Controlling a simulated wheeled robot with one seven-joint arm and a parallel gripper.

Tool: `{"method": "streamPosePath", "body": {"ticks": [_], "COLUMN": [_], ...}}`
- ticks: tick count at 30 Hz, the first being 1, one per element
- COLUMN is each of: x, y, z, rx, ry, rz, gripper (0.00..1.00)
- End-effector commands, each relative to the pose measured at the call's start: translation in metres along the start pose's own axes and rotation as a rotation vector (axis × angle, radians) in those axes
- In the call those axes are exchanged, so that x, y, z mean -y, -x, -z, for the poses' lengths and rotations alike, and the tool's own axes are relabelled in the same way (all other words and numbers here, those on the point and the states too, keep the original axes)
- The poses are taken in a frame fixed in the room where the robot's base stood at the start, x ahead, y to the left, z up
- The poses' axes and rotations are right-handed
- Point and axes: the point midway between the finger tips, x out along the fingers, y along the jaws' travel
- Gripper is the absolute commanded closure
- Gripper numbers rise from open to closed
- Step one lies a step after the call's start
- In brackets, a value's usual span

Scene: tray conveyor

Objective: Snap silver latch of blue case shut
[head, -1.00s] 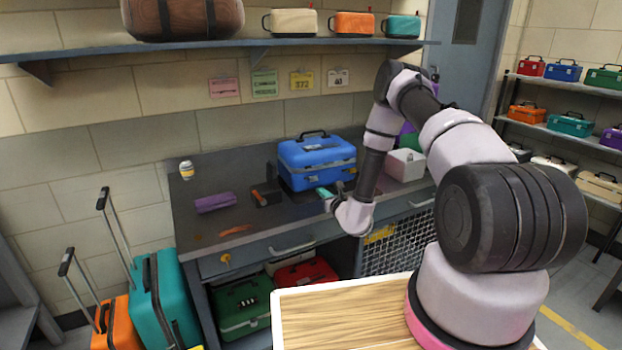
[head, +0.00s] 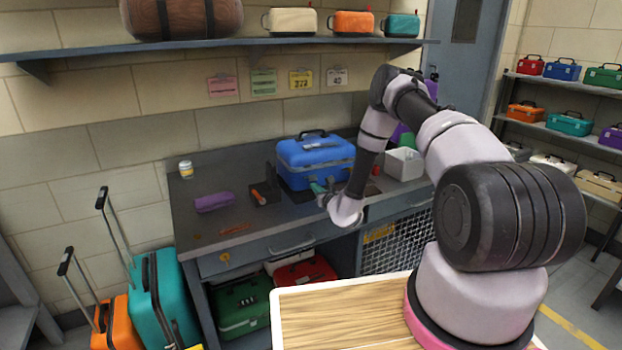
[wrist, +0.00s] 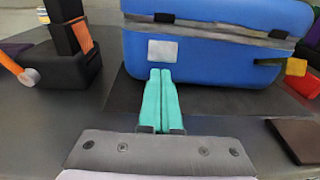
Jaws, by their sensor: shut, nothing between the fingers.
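The blue case (head: 316,154) stands lid down on the dark workbench, handle on top. It also fills the top of the wrist view (wrist: 220,62). A silver latch plate (wrist: 163,50) shows on its front face, just below the grey seam band. My gripper (head: 318,188) is at the front of the case, seen small in the head view. In the wrist view its teal fingers (wrist: 160,76) are together and empty, with the tips just below the silver plate. I cannot tell whether they touch the case.
A white bin (head: 404,164) and a small red item (head: 376,170) stand to the right. A shelf (head: 250,47) runs above the bench.

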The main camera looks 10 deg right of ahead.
Motion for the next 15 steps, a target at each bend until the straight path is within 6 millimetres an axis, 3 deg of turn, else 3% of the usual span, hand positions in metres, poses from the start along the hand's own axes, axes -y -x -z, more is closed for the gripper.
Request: {"method": "streamPosePath", "body": {"ticks": [15], "x": [0.0], "y": [-0.021], "z": [-0.002], "rx": [0.001], "ry": [0.0], "rz": [-0.001], "gripper": [1.0]}}
